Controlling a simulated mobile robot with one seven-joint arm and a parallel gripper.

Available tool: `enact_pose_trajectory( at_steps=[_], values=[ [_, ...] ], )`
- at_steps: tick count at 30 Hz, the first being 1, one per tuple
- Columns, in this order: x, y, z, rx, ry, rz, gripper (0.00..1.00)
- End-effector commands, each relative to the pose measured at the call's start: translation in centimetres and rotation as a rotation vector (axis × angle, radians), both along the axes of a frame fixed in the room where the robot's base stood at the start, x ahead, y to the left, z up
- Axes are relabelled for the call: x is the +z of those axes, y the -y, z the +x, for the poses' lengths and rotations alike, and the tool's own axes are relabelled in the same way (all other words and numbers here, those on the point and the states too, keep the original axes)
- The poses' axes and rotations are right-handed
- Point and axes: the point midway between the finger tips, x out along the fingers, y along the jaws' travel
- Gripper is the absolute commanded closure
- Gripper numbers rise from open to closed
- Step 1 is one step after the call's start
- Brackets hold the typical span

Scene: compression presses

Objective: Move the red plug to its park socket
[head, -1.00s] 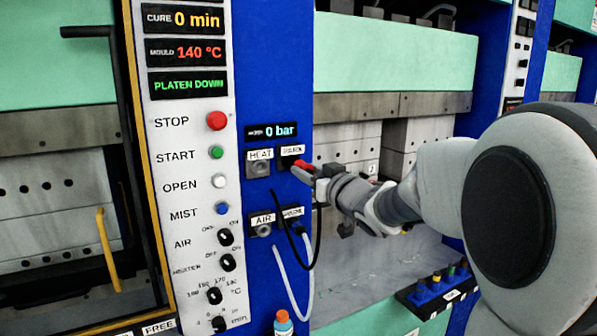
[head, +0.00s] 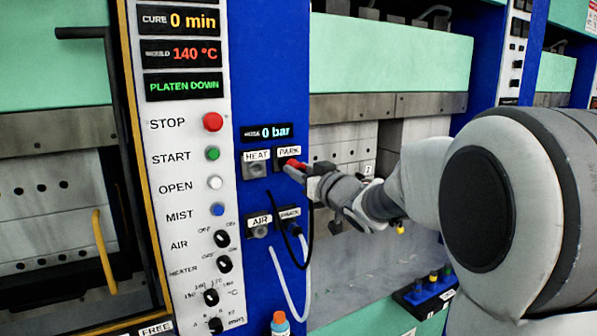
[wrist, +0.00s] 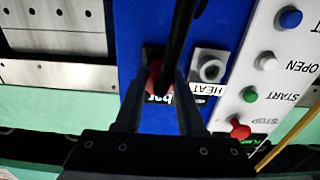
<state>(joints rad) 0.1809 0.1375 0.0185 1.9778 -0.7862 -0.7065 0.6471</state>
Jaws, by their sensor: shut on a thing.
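The red plug (head: 293,163) is between the fingers of my gripper (head: 301,171), which is shut on it. The plug is at the upper PARK socket (head: 280,161), right of the empty grey HEAT socket (head: 256,167). Fingers and plug hide most of that socket, so I cannot tell how deep the plug sits. In the wrist view the red plug (wrist: 154,76) shows between the fingertips, with the HEAT socket (wrist: 210,67) beside it. A black cable (wrist: 181,38) crosses in front of the plug.
Below are the AIR socket (head: 260,228) and a second PARK socket (head: 290,218) with a blue plug and pale hose. The white control panel (head: 185,275) with buttons and knobs is to the left. A bottle (head: 280,324) stands below. A rack (head: 428,290) is lower right.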

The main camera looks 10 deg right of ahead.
Motion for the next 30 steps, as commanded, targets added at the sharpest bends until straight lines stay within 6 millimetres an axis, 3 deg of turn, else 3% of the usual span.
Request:
enact_pose_trajectory(
  at_steps=[14,15,20,30],
  values=[
    [0.0,-0.4,1.1,0.0,0.001,0.001,1.0],
    [0.0,-0.4,1.1,0.0,0.001,0.001,0.56],
    [0.0,-0.4,1.1,0.0,0.001,0.001,0.28],
    [0.0,-0.3,0.9,-0.001,0.0,0.0,0.27]
  ],
)
